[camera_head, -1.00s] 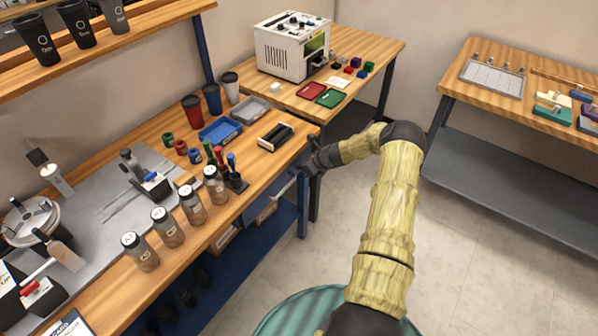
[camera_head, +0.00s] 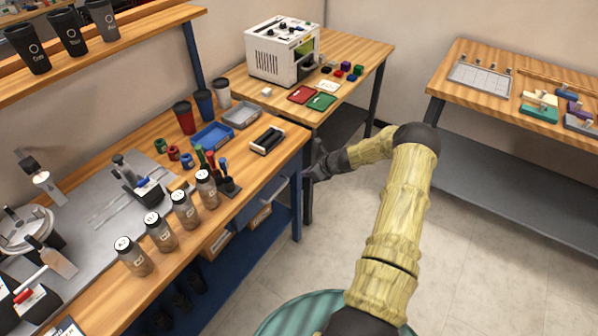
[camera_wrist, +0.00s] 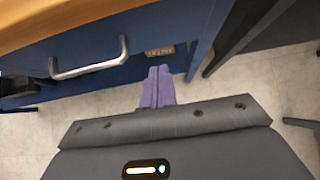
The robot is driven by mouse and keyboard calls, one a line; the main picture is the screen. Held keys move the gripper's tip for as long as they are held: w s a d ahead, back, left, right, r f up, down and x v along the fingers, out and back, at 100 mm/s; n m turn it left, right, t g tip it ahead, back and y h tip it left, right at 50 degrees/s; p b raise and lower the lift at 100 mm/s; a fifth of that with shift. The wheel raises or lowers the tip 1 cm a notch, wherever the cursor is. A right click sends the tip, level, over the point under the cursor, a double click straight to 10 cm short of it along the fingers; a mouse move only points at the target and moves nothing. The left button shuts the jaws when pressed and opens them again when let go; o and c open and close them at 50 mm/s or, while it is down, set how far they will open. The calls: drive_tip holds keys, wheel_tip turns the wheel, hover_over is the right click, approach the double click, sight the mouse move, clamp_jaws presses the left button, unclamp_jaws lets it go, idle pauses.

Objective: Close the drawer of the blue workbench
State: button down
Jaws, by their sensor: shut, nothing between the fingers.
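The blue workbench (camera_head: 296,200) has a wooden top and stands on the left in the head view. Its drawer (camera_head: 262,196) is under the top near the right end. In the wrist view the blue drawer front (camera_wrist: 170,30) carries a silver bar handle (camera_wrist: 92,70). I cannot tell for sure whether the drawer is fully flush. My gripper (camera_head: 312,172) is by the bench's right front corner, beside the drawer, partly dark against the leg. In the wrist view its purple fingers (camera_wrist: 158,88) are together, empty, right of the handle and apart from it.
Bottles (camera_head: 184,210), cups and a blue tray (camera_head: 213,135) stand on the bench top. Boxes (camera_head: 217,243) sit on the lower shelf. A table with a white machine (camera_head: 280,52) is behind, and another table (camera_head: 500,85) is at right. The floor (camera_head: 480,250) between is clear.

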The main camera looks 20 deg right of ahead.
drive_tip(key=v, duration=0.7)
drive_tip(key=shift+s+r, duration=0.15)
drive_tip(key=shift+r, duration=0.05)
drive_tip(key=shift+d, duration=0.1)
drive_tip(key=s+a+r+n+g+h+p, duration=0.1)
drive_tip(key=s+a+r+n+g, duration=0.1)
drive_tip(key=s+a+r+n, duration=0.35)
drive_tip(key=s+a+r+n+g+p, duration=0.25)
drive_tip(key=a+r+n, duration=0.35)
drive_tip(key=a+n, duration=0.3)
drive_tip(key=s+a+r+n+h+p, duration=0.1)
drive_tip(key=s+a+r+n, duration=0.3)
drive_tip(key=s+r+n, duration=0.3)
drive_tip(key=s+a+r+n+h+p, duration=0.2)
drive_tip(key=s+a+r+n, duration=0.3)
drive_tip(key=s+r+n, duration=0.3)
drive_tip(key=s, duration=0.2)
drive_tip(key=shift+s+g+h, duration=0.3)
drive_tip(key=shift+g, duration=0.05)
